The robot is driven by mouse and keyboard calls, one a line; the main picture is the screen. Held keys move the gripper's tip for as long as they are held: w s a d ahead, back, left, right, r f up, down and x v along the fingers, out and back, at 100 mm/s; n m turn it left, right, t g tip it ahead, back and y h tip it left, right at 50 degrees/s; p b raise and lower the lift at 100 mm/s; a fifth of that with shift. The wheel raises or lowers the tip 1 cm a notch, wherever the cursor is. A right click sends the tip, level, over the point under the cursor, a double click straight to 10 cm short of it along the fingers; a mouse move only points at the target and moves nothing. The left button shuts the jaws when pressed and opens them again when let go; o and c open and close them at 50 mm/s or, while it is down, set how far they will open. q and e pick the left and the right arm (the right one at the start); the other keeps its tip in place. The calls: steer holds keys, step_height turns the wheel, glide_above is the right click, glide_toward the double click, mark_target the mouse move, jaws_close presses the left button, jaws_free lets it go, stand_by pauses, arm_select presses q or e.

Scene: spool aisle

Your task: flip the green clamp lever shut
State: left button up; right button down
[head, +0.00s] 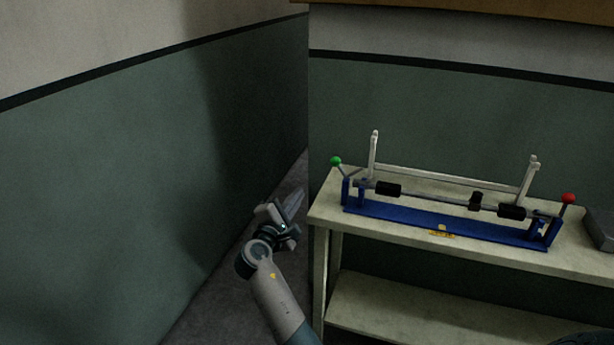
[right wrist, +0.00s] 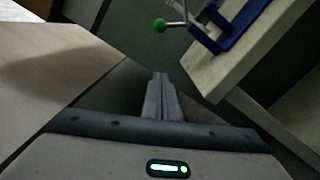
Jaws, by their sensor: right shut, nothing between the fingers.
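The green clamp lever (head: 336,161) is a thin rod with a green ball knob at the left end of a blue fixture (head: 440,227). Its knob sticks up and out to the left. The green knob also shows at the top of the right wrist view (right wrist: 159,25), with the blue fixture end (right wrist: 240,22) to its right. My right gripper (head: 295,200) is left of the bench, apart from the lever and lower in the picture. Its fingers (right wrist: 161,80) are together and empty. My left gripper is not in view.
The fixture stands on a pale bench (head: 330,207) with a lower shelf. A red-knobbed lever (head: 568,198) is at its right end. A bar with black rollers (head: 388,189) spans it; a pale frame (head: 450,178) stands behind. A grey box (head: 600,230) sits at right. Green walls enclose the corner.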

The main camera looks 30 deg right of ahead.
mark_target(338, 166)
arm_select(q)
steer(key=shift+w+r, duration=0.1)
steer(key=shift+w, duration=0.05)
arm_select(e)
steer(key=shift+s+r, duration=0.1)
steer(key=shift+r, duration=0.55)
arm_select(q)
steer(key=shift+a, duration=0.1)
arm_select(e)
steer(key=shift+d, duration=0.15)
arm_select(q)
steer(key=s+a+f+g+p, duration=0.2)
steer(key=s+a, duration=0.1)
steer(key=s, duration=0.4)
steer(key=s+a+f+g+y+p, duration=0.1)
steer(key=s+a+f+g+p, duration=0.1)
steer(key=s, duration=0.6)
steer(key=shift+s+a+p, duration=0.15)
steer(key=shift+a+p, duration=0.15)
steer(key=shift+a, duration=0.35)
arm_select(e)
steer(key=w+d+r, duration=0.2)
steer(key=w+d, duration=0.2)
steer(key=d, duration=0.6)
steer(key=shift+d, duration=0.25)
